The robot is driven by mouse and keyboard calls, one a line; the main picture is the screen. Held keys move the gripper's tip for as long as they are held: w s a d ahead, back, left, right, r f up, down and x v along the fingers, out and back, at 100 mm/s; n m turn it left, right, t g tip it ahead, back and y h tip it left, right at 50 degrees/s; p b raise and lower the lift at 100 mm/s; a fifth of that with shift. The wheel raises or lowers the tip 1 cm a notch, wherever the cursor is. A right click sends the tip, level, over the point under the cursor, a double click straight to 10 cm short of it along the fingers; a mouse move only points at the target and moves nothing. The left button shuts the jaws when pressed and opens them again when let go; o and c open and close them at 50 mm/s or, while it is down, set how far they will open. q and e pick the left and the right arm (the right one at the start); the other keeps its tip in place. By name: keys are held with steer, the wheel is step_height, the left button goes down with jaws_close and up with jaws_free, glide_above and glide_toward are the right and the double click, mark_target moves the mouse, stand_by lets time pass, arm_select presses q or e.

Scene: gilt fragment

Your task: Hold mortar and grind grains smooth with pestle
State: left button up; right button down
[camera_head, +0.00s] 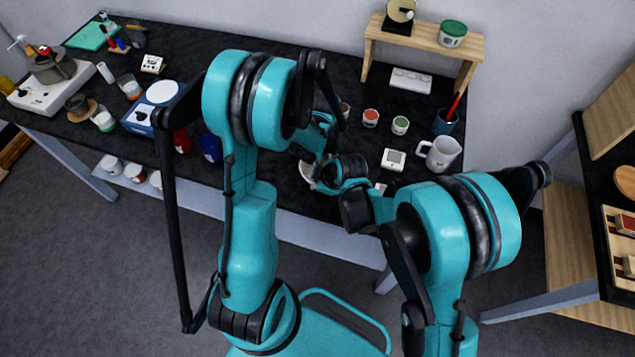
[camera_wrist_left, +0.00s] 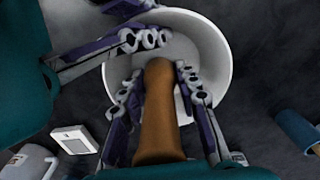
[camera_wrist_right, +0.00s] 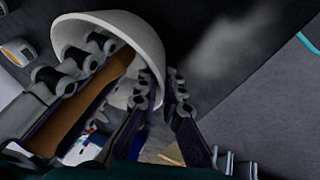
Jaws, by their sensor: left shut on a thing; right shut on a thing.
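The white mortar (camera_head: 306,174) is a bowl near the table's front edge, mostly behind my arms in the head view. It shows wide in the left wrist view (camera_wrist_left: 214,48) and tilted in the right wrist view (camera_wrist_right: 140,32). My left gripper (camera_wrist_left: 160,74) is shut on the brown pestle (camera_wrist_left: 162,125), whose tip points into the mortar. My right gripper (camera_head: 335,172) is shut on the mortar's wall, with one finger inside the rim; its fingers show in the right wrist view (camera_wrist_right: 160,88). Any grains in the bowl are hidden.
On the black table (camera_head: 290,80), small jars (camera_head: 370,118), a white timer (camera_head: 393,159) and a white jug (camera_head: 440,153) stand right of my grippers. A blue scale (camera_head: 145,118) and blue cup (camera_head: 209,148) stand left. A wooden shelf (camera_head: 425,38) is behind.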

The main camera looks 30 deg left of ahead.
arm_select(q)
steer(key=shift+w+a, duration=0.1)
steer(key=shift+a, duration=0.5)
steer(key=shift+d, duration=0.1)
steer(key=shift+s+d, duration=0.55)
steer(key=shift+s, duration=0.3)
steer(key=shift+w+d, duration=0.1)
steer(key=shift+w, duration=0.95)
steer(key=shift+s+a, duration=0.65)
steer(key=shift+a, duration=0.15)
steer(key=shift+s+d, duration=0.15)
steer(key=shift+d, duration=0.85)
steer(key=shift+w+a, duration=0.6)
steer(key=shift+w, duration=0.25)
